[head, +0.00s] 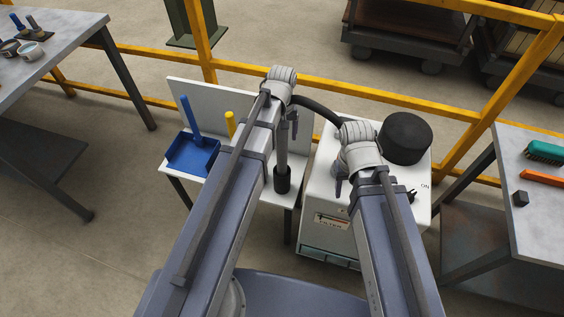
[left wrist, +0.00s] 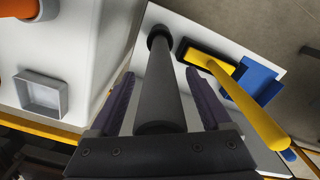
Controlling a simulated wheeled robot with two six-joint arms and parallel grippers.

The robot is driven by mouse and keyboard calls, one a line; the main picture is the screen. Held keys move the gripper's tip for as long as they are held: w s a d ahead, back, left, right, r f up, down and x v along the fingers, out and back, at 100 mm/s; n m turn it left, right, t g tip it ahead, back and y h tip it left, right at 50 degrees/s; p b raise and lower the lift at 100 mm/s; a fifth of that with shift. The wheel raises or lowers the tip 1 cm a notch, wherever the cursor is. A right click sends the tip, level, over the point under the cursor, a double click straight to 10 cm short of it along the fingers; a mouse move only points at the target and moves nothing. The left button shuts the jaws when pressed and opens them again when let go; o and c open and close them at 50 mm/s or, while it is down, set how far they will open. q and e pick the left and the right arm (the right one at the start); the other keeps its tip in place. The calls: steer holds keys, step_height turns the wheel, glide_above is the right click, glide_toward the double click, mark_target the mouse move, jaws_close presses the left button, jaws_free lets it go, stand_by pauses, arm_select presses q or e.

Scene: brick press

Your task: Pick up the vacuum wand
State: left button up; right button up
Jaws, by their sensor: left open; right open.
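The vacuum wand is a grey tube with a dark lower end (head: 282,180), standing over the small white table in the head view. In the left wrist view the dark grey wand (left wrist: 161,90) runs between the two fingers of my left gripper (left wrist: 160,76), with a visible gap on each side. My left gripper (head: 288,122) is open around the wand's upper part in the head view, partly hidden by my arm. A black hose (head: 318,109) runs from there toward the white vacuum cabinet (head: 322,190). My right gripper (head: 340,187) is open and empty over the cabinet, mostly hidden.
A black drum (head: 405,138) tops the cabinet. Yellow rails (head: 340,87) pass behind. Side tables (head: 60,60) stand left and right (head: 535,195).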

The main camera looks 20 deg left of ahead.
arm_select(q)
steer(key=shift+c, duration=0.4)
jaws_close()
